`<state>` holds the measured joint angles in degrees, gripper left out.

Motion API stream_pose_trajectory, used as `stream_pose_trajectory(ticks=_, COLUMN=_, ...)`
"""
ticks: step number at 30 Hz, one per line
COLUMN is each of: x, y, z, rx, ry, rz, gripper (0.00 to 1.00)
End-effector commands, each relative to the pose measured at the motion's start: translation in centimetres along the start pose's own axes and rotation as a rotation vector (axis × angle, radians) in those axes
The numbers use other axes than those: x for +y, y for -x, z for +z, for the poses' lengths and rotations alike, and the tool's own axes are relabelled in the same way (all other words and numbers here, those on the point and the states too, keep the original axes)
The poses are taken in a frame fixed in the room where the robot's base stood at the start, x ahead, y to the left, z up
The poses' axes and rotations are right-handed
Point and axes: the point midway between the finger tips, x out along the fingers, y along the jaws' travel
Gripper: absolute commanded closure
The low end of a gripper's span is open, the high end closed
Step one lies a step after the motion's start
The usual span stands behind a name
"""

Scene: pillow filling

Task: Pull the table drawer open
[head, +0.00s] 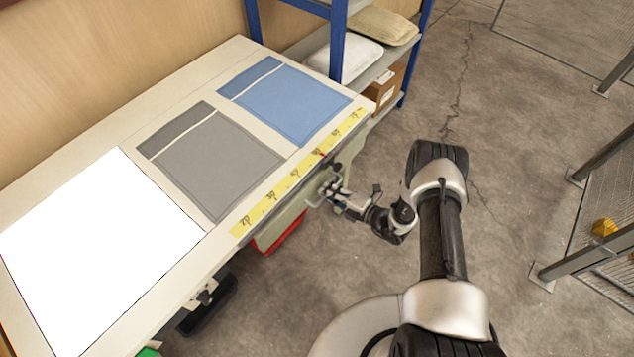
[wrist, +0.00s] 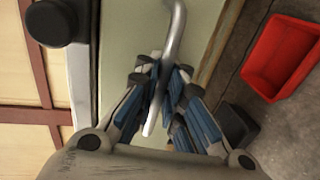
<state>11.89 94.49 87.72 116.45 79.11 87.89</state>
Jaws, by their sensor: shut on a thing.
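The table drawer (head: 292,216) is a pale front under the table's (head: 222,226) long edge, below a yellow measuring strip. In the wrist view the drawer front (wrist: 122,45) is a pale greenish panel with a curved grey metal handle (wrist: 176,25). My gripper (head: 328,190) is at the drawer front in the head view. In the wrist view its blue-padded fingers (wrist: 166,92) are on both sides of the handle, shut on it. The handle's end shows between the fingers. I cannot tell how far the drawer stands out.
Grey (head: 215,160) and blue (head: 285,100) fabric pieces and a bright white panel (head: 100,250) lie on the table. A red bin (head: 278,236) is below, also in the wrist view (wrist: 285,55). A shelf with pillows (head: 345,58) stands behind. The floor at right is clear up to the mesh fence.

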Motion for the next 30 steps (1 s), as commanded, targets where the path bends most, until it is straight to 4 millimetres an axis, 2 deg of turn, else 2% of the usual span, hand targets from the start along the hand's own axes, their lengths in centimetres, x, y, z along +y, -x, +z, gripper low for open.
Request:
stream_pose_trajectory(ticks=1, x=-0.2, y=1.5, z=0.2, rx=-0.007, ry=-0.004, rz=0.002, gripper=1.00)
stream_pose_trajectory(ticks=6, x=-1.2, y=6.0, z=0.2, rx=-0.008, ry=-0.003, rz=0.003, gripper=1.00)
stream_pose_trajectory(ticks=15, x=-2.6, y=12.8, z=0.2, rx=-0.007, ry=0.000, rz=0.004, gripper=1.00)
stream_pose_trajectory(ticks=21, x=-3.2, y=15.6, z=0.1, rx=-0.004, ry=0.002, rz=0.004, gripper=1.00)
stream_pose_trajectory(ticks=30, x=-3.4, y=17.1, z=0.1, rx=-0.001, ry=0.003, rz=0.005, gripper=1.00)
